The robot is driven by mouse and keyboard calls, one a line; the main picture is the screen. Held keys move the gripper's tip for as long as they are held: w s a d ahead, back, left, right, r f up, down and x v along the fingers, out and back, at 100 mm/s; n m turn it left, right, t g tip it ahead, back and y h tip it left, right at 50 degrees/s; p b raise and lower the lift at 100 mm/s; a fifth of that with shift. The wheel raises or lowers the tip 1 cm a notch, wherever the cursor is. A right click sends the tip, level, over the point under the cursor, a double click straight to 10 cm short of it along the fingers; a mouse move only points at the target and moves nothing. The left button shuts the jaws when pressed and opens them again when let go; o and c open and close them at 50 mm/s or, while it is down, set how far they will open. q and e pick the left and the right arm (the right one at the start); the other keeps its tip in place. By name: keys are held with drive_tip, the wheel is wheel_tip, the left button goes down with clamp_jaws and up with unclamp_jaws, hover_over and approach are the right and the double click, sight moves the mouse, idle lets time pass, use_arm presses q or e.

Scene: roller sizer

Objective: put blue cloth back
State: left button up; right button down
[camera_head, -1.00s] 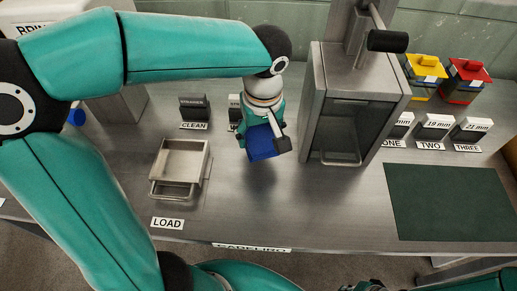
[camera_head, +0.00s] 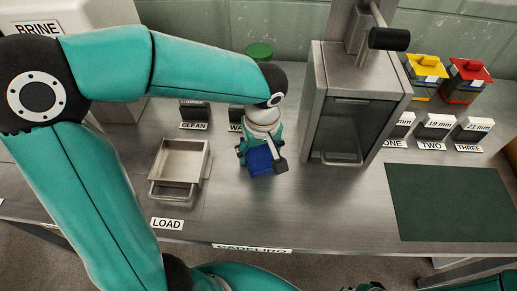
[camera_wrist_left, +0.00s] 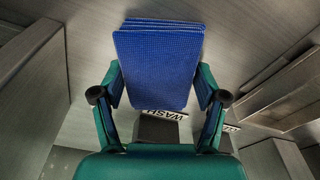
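The blue cloth (camera_head: 262,161) is a folded, layered pad in front of the dark WASH block. My left gripper (camera_head: 262,148) reaches down to it from above. In the left wrist view the cloth (camera_wrist_left: 158,62) lies between the two fingers of the gripper (camera_wrist_left: 160,95), which press on its sides. The cloth appears to be above the bench, but its exact height is hard to tell. The WASH label (camera_wrist_left: 167,112) and its dark block (camera_wrist_left: 158,131) show beyond the cloth. My right gripper cannot be made out.
An empty metal tray (camera_head: 181,166) stands left of the cloth, behind the LOAD label (camera_head: 167,224). A steel machine (camera_head: 350,105) with a front door stands close on the right. A dark green mat (camera_head: 448,203) lies at right.

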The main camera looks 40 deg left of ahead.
sight(261, 157)
use_arm(q)
drive_tip(key=shift+o, duration=1.4)
wheel_tip(261, 157, up, 12)
drive_tip(key=s+d+p, duration=0.1)
